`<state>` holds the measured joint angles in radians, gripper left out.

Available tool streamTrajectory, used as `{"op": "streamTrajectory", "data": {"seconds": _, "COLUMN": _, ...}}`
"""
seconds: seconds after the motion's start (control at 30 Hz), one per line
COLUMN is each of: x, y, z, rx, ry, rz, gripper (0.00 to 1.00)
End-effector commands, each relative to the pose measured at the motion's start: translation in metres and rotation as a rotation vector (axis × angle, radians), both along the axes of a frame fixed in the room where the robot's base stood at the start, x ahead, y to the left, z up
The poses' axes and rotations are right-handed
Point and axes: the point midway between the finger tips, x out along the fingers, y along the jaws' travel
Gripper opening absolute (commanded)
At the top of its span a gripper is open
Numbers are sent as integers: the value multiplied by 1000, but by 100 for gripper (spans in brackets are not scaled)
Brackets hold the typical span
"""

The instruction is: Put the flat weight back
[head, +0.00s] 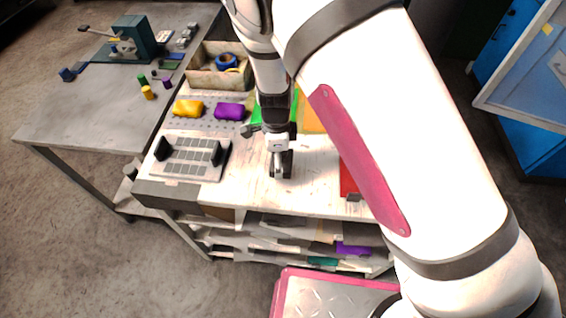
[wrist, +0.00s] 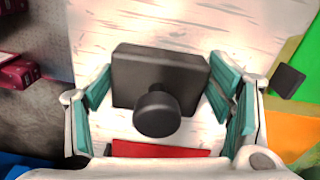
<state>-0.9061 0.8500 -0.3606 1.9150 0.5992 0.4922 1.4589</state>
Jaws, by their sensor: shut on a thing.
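The flat weight appears as a dark square block with a round knob (wrist: 158,112) in the middle of the wrist view. My gripper (wrist: 168,98) has its teal-padded fingers on two opposite sides of the block and is shut on it. In the head view my gripper (head: 281,172) points down over the pale worktop, near its front edge. Dark parts show at the fingertips there, but the weight's outline is not clear. I cannot tell whether the weight touches the worktop.
A pale slotted board with dark end blocks (head: 183,169) lies left of my gripper. Yellow (head: 188,108) and purple (head: 230,111) pieces and a box with tape rolls (head: 204,79) stand behind. A red sheet (head: 347,181) lies right. A small dark block (wrist: 287,81) sits near green and orange sheets.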

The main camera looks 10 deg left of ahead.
Motion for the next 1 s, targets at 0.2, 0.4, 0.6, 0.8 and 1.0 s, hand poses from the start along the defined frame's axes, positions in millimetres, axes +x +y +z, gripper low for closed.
{"op": "streamTrajectory", "data": {"seconds": 0.2, "x": 3, "y": 4, "z": -21, "rx": 0, "ry": 0, "rz": -1, "gripper": 13}}
{"op": "streamTrajectory", "data": {"seconds": 0.4, "x": 4, "y": 5, "z": -34, "rx": 3, "ry": -2, "rz": 1, "gripper": 13}}
{"op": "streamTrajectory", "data": {"seconds": 0.6, "x": 5, "y": 5, "z": -34, "rx": 3, "ry": -3, "rz": 1, "gripper": 13}}
{"op": "streamTrajectory", "data": {"seconds": 0.8, "x": 4, "y": 4, "z": -38, "rx": 1, "ry": -2, "rz": 1, "gripper": 79}}
{"op": "streamTrajectory", "data": {"seconds": 1.0, "x": 4, "y": 4, "z": -37, "rx": 1, "ry": -2, "rz": 1, "gripper": 94}}
